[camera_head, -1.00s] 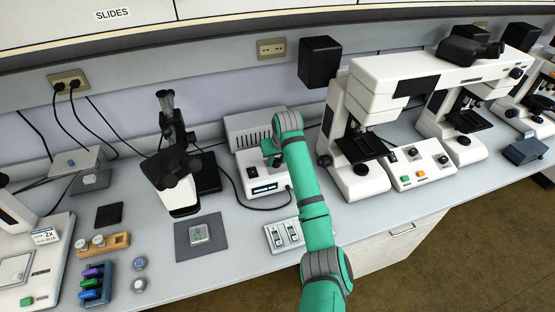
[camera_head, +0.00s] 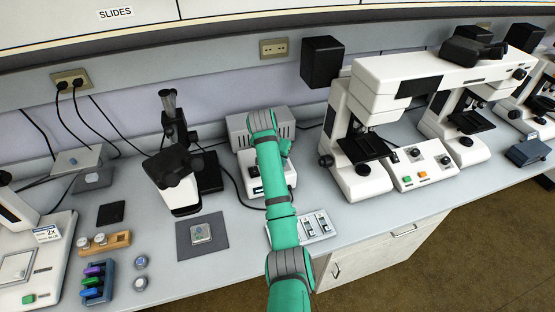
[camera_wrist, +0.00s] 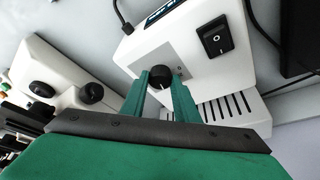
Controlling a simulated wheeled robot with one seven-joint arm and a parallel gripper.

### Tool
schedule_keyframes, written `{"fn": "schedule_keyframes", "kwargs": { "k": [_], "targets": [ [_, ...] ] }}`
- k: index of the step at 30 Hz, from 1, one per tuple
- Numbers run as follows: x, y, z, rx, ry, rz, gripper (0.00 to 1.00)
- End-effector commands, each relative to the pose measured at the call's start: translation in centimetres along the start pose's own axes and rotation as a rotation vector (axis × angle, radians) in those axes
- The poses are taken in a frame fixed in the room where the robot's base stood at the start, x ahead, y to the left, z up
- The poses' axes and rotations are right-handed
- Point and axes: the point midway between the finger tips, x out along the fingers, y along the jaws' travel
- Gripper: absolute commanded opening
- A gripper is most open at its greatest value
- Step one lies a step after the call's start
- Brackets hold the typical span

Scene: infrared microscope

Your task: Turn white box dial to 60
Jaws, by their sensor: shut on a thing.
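In the wrist view the white box (camera_wrist: 205,72) shows a grey plate, a display and a rocker switch. Its black dial (camera_wrist: 155,84) sits between the two green fingers of my gripper (camera_wrist: 160,80), which are shut on it. A small pale mark shows on the dial's lower edge. The display (camera_wrist: 160,12) is seen edge-on and its digits cannot be read. In the head view my gripper and the dial are hidden behind my arm.
The large white microscope (camera_head: 350,140) stands right of the box. A tray of slides (camera_head: 318,226) lies in front, close to my arm. A black cable runs beside the box.

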Motion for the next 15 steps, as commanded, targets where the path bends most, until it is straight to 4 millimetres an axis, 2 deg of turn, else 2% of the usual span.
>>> {"fn": "schedule_keyframes", "kwargs": {
  "k": [15],
  "targets": [
    [-0.09, 0.03, -0.17, 0.038, 0.003, 0.015, 0.05]
  ]
}}
